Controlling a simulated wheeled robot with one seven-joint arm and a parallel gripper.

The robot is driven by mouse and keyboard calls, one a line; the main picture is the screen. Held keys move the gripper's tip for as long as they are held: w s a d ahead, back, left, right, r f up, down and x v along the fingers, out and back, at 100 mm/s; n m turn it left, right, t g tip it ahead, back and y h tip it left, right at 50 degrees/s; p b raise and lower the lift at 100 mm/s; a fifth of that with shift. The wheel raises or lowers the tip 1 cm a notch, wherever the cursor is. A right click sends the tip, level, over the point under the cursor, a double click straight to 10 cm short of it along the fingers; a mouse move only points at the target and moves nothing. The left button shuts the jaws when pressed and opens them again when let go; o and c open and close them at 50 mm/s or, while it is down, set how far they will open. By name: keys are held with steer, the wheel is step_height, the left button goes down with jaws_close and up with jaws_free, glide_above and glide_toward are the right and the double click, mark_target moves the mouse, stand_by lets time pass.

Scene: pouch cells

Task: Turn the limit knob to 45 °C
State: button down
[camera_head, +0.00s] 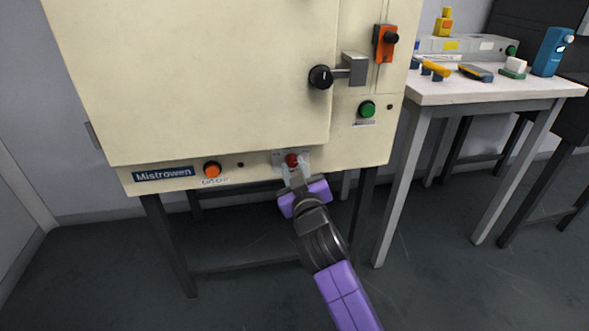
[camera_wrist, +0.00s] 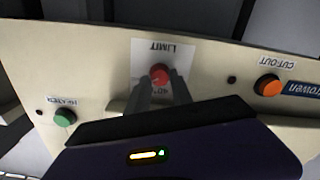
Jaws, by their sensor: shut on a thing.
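The limit knob (camera_head: 292,159) is a small red knob on the lower front panel of the cream oven cabinet (camera_head: 230,80). In the wrist view the red knob (camera_wrist: 160,73) sits on a white plate (camera_wrist: 143,52) marked LIMIT, which appears upside down. A label partly hidden by the fingers seems to read 40 or 45; I cannot tell its exact value or the knob's pointing. My gripper (camera_head: 296,172) reaches up from below. In the wrist view its two dark fingers (camera_wrist: 160,88) are shut on the knob, one on each side.
An orange cut-out button (camera_head: 212,169) is left of the knob, a green heater button (camera_head: 367,109) to the upper right. A black door handle (camera_head: 321,77) juts out above. A white table (camera_head: 480,93) with tools stands at the right. Floor below the cabinet is open between its legs.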

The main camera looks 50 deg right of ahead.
steer(key=shift+f, duration=0.1)
steer(key=c, duration=1.1)
jaws_free()
steer(key=p+v, duration=0.1)
steer(key=v, duration=0.7)
steer(key=shift+w, duration=0.1)
